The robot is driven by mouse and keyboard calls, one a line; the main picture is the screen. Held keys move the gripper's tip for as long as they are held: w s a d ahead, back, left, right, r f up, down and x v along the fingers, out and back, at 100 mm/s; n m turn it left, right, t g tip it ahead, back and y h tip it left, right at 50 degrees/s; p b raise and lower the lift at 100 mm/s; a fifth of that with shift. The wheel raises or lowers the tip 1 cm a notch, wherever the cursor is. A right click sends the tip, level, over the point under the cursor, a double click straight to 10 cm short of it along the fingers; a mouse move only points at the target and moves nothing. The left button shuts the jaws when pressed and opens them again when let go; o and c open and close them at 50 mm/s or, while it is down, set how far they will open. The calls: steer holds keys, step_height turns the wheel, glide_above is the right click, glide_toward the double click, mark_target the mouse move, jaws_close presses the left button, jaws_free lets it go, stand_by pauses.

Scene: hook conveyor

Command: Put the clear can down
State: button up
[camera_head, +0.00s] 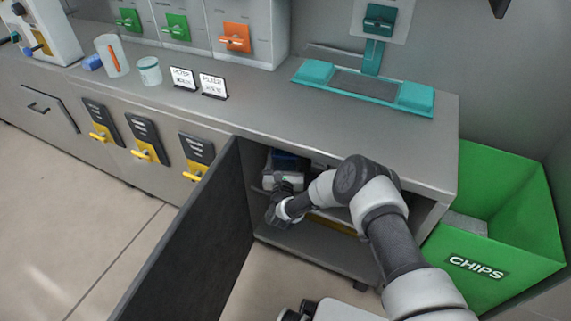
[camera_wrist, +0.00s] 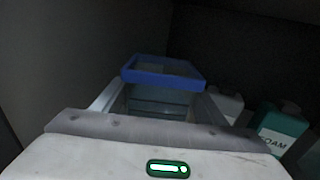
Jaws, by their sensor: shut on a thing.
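The clear can (camera_wrist: 162,75) has a blue rim and see-through sides in the wrist view. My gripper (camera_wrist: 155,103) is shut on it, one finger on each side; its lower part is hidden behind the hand. In the head view my gripper (camera_head: 283,180) reaches into the open cabinet under the counter, and the can's dark blue top (camera_head: 288,160) shows just beyond it. I cannot tell whether the can's base touches a shelf.
A teal bottle (camera_wrist: 280,128) lettered "OAM" and a white bottle (camera_wrist: 227,102) stand right of the can. The open cabinet door (camera_head: 195,240) is left of my arm. The cabinet's lower floor (camera_head: 310,245) looks clear at the front. A green CHIPS bin (camera_head: 500,225) stands right.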

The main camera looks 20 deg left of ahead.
mark_target(286, 154)
step_height(286, 154, down, 4)
steer(key=shift+r+b, duration=0.2)
steer(key=shift+b, duration=0.55)
steer(key=shift+w+f, duration=0.15)
steer(key=shift+w, duration=0.1)
steer(key=o, duration=1.7)
steer(key=shift+f, duration=0.15)
